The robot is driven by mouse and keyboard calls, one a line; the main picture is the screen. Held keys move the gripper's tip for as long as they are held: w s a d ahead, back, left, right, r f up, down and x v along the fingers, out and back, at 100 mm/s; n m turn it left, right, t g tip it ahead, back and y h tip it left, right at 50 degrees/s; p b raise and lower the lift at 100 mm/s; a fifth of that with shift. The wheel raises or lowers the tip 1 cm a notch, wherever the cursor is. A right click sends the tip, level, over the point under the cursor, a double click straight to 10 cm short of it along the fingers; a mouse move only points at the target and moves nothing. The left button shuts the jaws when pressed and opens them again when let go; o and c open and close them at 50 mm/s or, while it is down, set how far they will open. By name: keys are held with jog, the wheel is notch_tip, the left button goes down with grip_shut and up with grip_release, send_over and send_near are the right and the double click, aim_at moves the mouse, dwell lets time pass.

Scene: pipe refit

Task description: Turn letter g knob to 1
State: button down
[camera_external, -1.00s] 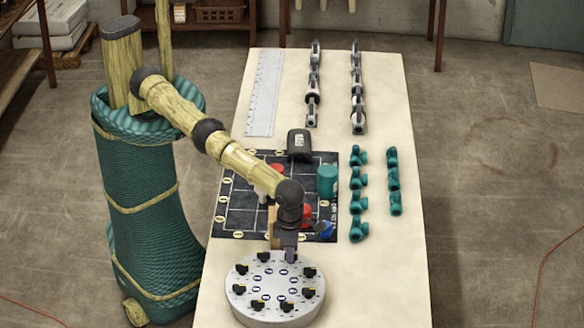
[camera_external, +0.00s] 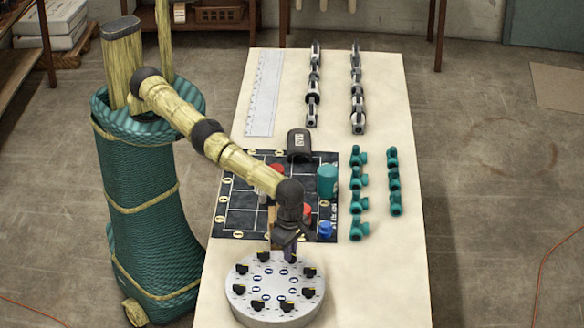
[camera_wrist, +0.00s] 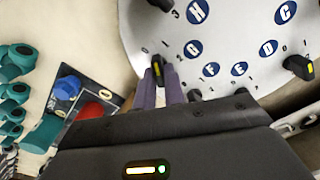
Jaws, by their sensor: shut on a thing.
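The round grey panel (camera_external: 275,290) stands at the near end of the table, with black knobs around its rim and blue letter discs inside them. In the wrist view the letter G disc (camera_wrist: 192,48) lies right of a dark knob with a yellow mark (camera_wrist: 157,70). My gripper (camera_wrist: 160,84) has its purple fingers shut on this knob beside G. The fingers hide part of the knob, and I cannot read which number its mark meets. In the external view my gripper (camera_external: 291,256) reaches down to the panel's far rim and covers that knob.
Close behind the panel lies a black mat (camera_external: 240,195) with a blue piece (camera_external: 325,229), a teal cylinder (camera_external: 327,181) and red pieces. Several teal fittings (camera_external: 395,185) stand to the right. Other knobs, such as one (camera_wrist: 298,67) near D, are close by.

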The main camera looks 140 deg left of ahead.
jog(key=m, duration=0.5)
jog(key=shift+a, duration=0.1)
dwell(0.3)
jog(key=c, duration=1.5)
grip_release()
notch_tip(320, 180, up, 17)
jog(key=p, duration=0.9)
jog(key=shift+r, duration=0.2)
